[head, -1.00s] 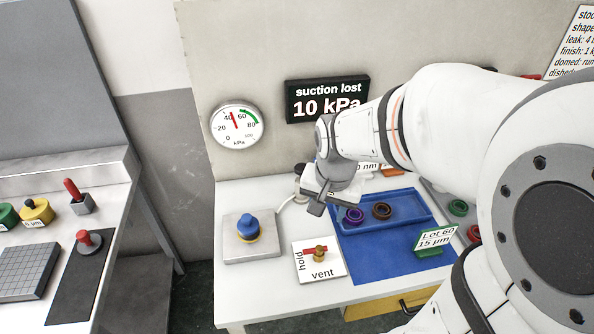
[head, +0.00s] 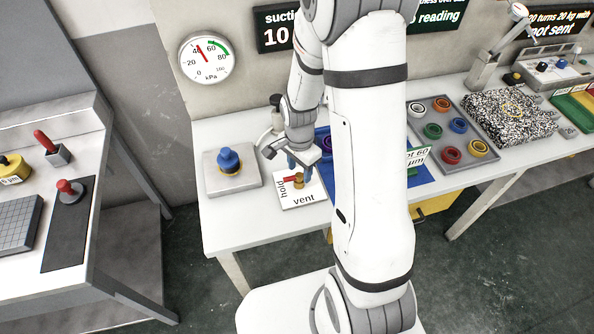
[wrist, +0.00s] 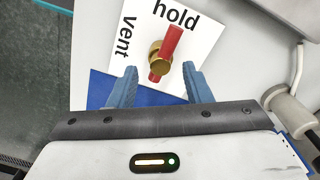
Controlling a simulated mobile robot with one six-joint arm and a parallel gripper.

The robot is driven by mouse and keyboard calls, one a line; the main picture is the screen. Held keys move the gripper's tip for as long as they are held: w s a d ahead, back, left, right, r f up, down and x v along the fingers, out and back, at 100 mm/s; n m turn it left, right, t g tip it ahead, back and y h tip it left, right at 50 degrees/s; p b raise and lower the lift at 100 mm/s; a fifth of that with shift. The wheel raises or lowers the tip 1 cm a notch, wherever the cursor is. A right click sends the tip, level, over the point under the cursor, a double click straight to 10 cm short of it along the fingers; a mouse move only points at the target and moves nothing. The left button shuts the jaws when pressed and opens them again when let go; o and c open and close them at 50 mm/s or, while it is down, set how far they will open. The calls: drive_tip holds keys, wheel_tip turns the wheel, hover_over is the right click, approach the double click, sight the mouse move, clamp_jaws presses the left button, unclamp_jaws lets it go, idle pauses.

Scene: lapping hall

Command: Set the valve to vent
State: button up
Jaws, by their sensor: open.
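The valve (head: 299,181) has a brass body and a red handle, and it is mounted on a white plate (head: 308,198) marked "hold" and "vent". It also shows in the wrist view (wrist: 172,42), where the long end of the red handle points toward "hold". My gripper (head: 299,167) is above the plate, close to the valve. In the wrist view my gripper (wrist: 160,80) is open, with its two blue fingers apart at either side of the handle's short end. Nothing is between the fingers that I can see them touching.
A blue knob (head: 229,161) on a grey block stands left of the plate. A round gauge (head: 206,59) on the wall reads low to mid scale. A blue tray (head: 425,178) is partly hidden behind my arm. A grey tray of coloured rings (head: 471,164) lies farther right.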

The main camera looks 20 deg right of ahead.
drive_tip(key=shift+f, duration=0.85)
drive_tip(key=shift+c, duration=0.3)
